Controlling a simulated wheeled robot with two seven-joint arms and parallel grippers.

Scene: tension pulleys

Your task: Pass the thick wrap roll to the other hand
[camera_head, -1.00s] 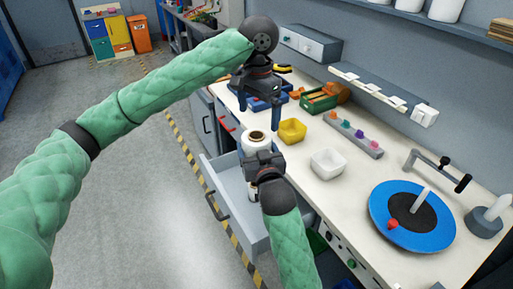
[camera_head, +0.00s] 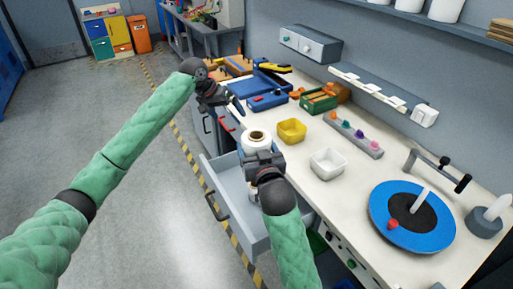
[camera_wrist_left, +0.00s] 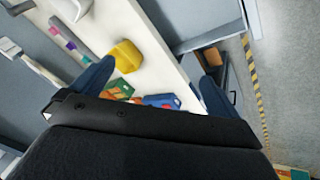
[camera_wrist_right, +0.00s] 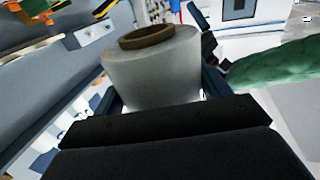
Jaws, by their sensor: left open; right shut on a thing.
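The thick wrap roll (camera_head: 257,141) is a white roll with a brown core, upright in my right gripper (camera_head: 262,158), above the open drawer at the bench's front edge. In the right wrist view the roll (camera_wrist_right: 152,72) stands between the fingers of my right gripper (camera_wrist_right: 160,100), which is shut on it. My left gripper (camera_head: 232,112) is open and empty, up and to the left of the roll, near the bench's front edge. The left wrist view shows the fingers of my left gripper (camera_wrist_left: 155,78) wide apart with nothing between them.
A yellow bowl (camera_head: 291,131) and a white bowl (camera_head: 327,162) stand on the bench right of the roll. The open drawer (camera_head: 233,200) juts out below. The floor at left is clear.

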